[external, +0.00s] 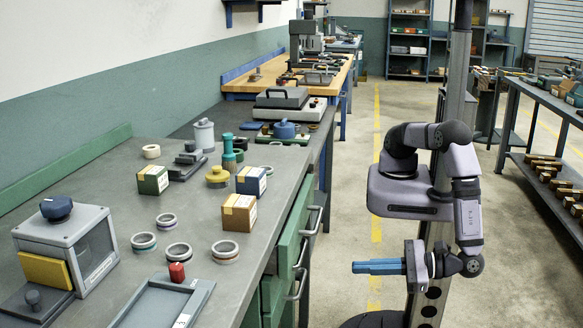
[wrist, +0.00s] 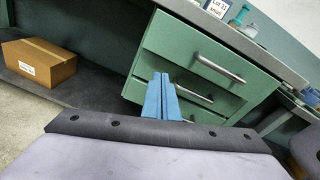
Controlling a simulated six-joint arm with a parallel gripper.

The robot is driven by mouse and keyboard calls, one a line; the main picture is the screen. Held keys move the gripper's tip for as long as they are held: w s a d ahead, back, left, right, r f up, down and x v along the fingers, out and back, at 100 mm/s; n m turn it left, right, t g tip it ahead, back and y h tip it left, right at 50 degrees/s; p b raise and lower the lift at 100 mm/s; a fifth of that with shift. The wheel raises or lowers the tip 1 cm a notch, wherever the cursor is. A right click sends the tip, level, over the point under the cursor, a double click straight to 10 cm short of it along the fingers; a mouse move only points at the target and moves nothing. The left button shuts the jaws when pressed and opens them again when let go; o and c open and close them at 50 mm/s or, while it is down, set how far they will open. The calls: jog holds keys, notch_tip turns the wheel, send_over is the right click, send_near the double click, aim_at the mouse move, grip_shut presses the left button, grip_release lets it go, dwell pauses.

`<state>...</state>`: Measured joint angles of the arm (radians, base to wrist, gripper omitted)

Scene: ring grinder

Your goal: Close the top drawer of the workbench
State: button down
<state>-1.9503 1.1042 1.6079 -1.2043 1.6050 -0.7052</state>
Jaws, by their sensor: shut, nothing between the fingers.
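The workbench (external: 110,190) has a grey top and green drawers along its right side. Its top drawer (external: 292,232) has a green front and a metal bar handle. It appears to stand out from the fronts below, but I cannot tell how far. In the wrist view the top drawer (wrist: 180,45) is the uppermost green front, under the bench edge. My gripper (external: 355,267) has blue fingers, shut and empty. It is to the right of the drawers, apart from them in the external view. In the wrist view my gripper (wrist: 161,78) points towards the drawer fronts and hides part of the lower ones.
A cardboard box (wrist: 40,63) lies on the shelf left of the drawers. Rings, small boxes and a grey grinder (external: 70,245) stand on the bench top. Clear floor (external: 345,190) runs along the aisle. A shelf unit (external: 545,150) stands at the right.

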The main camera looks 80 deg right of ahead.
aim_at(294, 248)
jog(key=r+m, duration=0.1)
jog(key=r+m+t, duration=0.1)
jog(key=r+m, duration=0.1)
jog(key=shift+w+d+m+h, duration=0.15)
jog(key=shift+d+m+h, duration=0.15)
jog(key=shift+d+m, duration=0.1)
jog(key=w+p, duration=0.2)
jog(key=w, duration=1.1)
jog(key=shift+w+p, duration=0.35)
jog(key=shift+p, duration=0.05)
jog(key=shift+w, duration=0.15)
jog(key=w, duration=0.4)
jog(key=shift+w+f, duration=0.1)
jog(key=shift+w, duration=0.4)
jog(key=shift+r, duration=0.25)
